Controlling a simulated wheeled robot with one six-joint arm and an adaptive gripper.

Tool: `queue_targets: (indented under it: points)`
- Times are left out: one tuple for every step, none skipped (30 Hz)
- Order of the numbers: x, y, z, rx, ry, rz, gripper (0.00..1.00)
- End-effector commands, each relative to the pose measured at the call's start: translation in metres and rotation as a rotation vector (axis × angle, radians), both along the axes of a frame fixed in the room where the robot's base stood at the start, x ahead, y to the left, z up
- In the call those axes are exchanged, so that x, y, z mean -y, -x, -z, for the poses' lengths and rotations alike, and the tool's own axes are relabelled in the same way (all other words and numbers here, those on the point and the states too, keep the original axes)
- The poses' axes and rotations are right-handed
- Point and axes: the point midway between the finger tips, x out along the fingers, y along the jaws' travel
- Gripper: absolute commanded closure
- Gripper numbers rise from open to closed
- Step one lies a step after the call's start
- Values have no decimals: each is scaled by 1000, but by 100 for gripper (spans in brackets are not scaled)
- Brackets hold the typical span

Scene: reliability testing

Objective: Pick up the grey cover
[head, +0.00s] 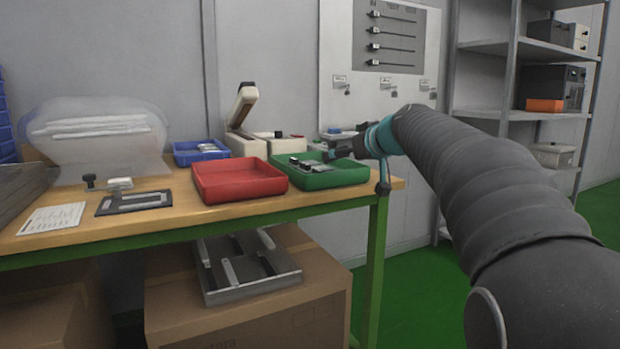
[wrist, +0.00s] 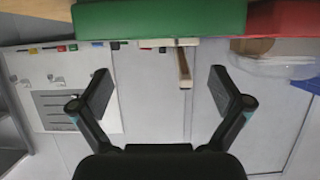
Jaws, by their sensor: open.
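I cannot tell for sure which thing is the grey cover. Several small grey and dark parts (head: 303,163) lie in the green tray (head: 345,176) at the table's right end. A dark grey frame-like plate (head: 135,203) lies flat at the table's front left. My gripper (head: 335,151) is over or beside the green tray in the head view, small and partly merged with the parts there. In the wrist view my gripper (wrist: 162,88) has its fingers wide apart with nothing between them. The green tray (wrist: 160,20) fills the top of that view; its inside is hidden.
A red tray (head: 238,182) stands left of the green one, with a blue tray (head: 200,151) behind. A cream hinged device (head: 243,108) stands open at the back. A clear bag (head: 95,135) lies at the left. A metal tray (head: 245,268) rests on a carton below.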

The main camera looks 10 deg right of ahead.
Motion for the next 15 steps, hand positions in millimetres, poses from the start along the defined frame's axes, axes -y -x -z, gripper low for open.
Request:
queue_targets:
  points:
    - [-1, -5, 2, 2, 0, -1, 0]
    - [-2, -8, 3, 2, 0, -2, 0]
    - [-4, -14, 5, 1, -1, -3, 0]
    - [-6, -18, 7, 1, 0, -4, 0]
    - [-8, -23, 8, 1, 0, -4, 0]
    - [-10, -29, 12, 1, 0, -4, 0]
    - [-11, -35, 14, 0, -1, -4, 0]
    - [-13, -39, 16, 1, 0, -4, 0]
    - [-15, -46, 19, 0, -1, -4, 0]
    - [-17, -50, 20, 1, 0, -4, 0]
    - [-19, -54, 22, 1, 0, -4, 0]
    - [-20, -60, 24, 1, -1, -3, 0]
    - [-21, -63, 25, 1, -1, -3, 0]
    - [-22, -66, 27, 1, 0, -2, 0]
    - [-22, -69, 28, 1, 0, -2, 0]
